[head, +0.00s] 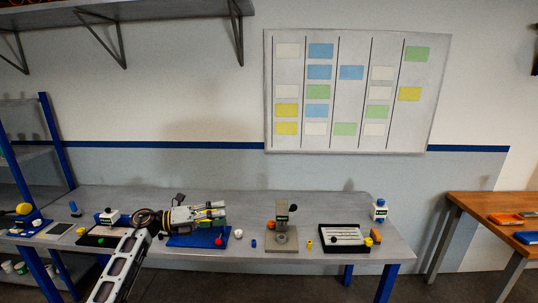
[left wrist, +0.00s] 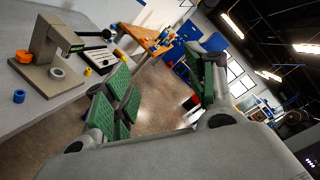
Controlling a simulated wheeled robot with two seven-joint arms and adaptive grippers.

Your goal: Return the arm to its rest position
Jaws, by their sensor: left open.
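My left arm reaches up from the bottom of the head view. Its gripper (head: 212,214) is over the grey bench, above a blue mat (head: 190,240), with its fingers pointing right. In the left wrist view the two green-padded fingers of this gripper (left wrist: 165,88) are spread wide with nothing between them. Behind them are the floor and the room. The arm hides part of the bench and of the mat. My right gripper is in neither view.
A grey press-like stand (head: 281,240) is right of the gripper, with a black tray (head: 344,248) beyond it. Small blue, orange and white pieces lie nearby. A black-and-white tray (head: 92,239) is left. A wooden table (head: 490,205) stands at far right, across a floor gap.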

